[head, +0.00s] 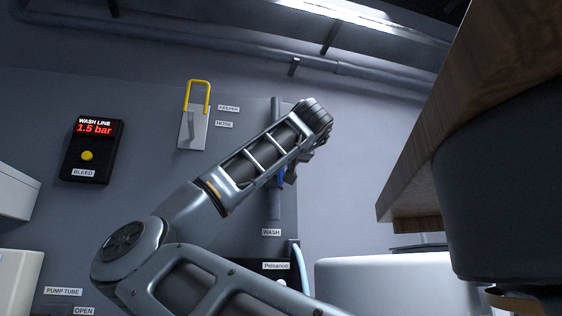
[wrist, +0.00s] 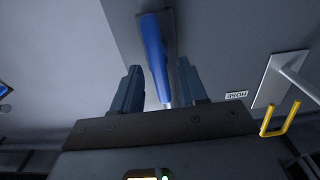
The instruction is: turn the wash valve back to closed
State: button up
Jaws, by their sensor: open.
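The wash valve's blue handle (wrist: 155,55) shows in the wrist view as a long bar, running from a dark mount down to between my fingers. My gripper (wrist: 160,88) is open, one finger on each side of the handle's lower end. I cannot tell whether either finger touches it. In the head view a small part of the blue handle (head: 281,177) shows on the vertical wash pipe (head: 275,205), above the WASH label (head: 271,232). My wrist and forearm hide most of the valve there.
A wash line display (head: 94,128) reads 1.5 bar, with a yellow bleed button (head: 87,156) below. A yellow keeper loop (head: 199,92) sits on the hose bracket (head: 192,130), left of my arm. A wooden top (head: 480,95) and dark drum (head: 505,180) fill the right side.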

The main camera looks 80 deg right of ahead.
jog(key=shift+x, duration=0.95)
grip_shut()
